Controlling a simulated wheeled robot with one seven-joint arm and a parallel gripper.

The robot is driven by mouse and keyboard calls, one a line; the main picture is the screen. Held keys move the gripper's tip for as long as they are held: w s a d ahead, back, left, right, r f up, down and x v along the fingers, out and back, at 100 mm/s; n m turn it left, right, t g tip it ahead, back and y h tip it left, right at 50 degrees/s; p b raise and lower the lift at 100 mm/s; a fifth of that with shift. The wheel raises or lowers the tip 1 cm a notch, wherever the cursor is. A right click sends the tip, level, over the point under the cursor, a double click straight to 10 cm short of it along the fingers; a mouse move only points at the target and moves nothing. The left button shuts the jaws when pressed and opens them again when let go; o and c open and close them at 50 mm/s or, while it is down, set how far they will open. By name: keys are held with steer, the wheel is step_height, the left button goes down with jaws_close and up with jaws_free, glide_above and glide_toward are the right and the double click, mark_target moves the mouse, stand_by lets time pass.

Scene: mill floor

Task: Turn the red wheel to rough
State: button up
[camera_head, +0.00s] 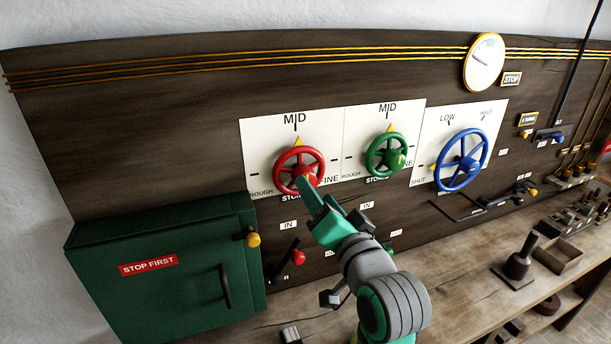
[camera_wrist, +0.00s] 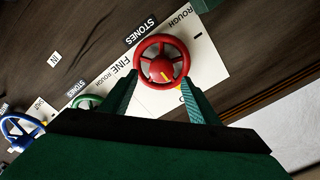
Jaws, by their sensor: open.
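The red wheel (camera_head: 298,171) is on a white plate marked ROUGH at lower left, MID at top and FINE at lower right. A yellow pointer (camera_head: 297,141) above its rim stands at MID. My gripper (camera_head: 310,190) reaches up to the wheel's lower right side, its fingers covering part of the rim. In the wrist view, the red wheel (camera_wrist: 163,62) shows ahead of my open gripper (camera_wrist: 160,79), with one green fingertip at each side of its near edge. Nothing is held between the fingers. I cannot tell whether they touch the rim.
A green wheel (camera_head: 386,155) and a blue wheel (camera_head: 461,161) stand to the right on the same panel. A red-knobbed lever (camera_head: 298,257) is below the red wheel. A green STOP FIRST cabinet (camera_head: 165,270) juts out at lower left.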

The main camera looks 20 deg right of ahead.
steer(key=w, duration=0.6)
steer(key=shift+w+a, duration=0.15)
steer(key=shift+a, duration=0.1)
steer(key=shift+w, duration=0.65)
steer(key=c, duration=1)
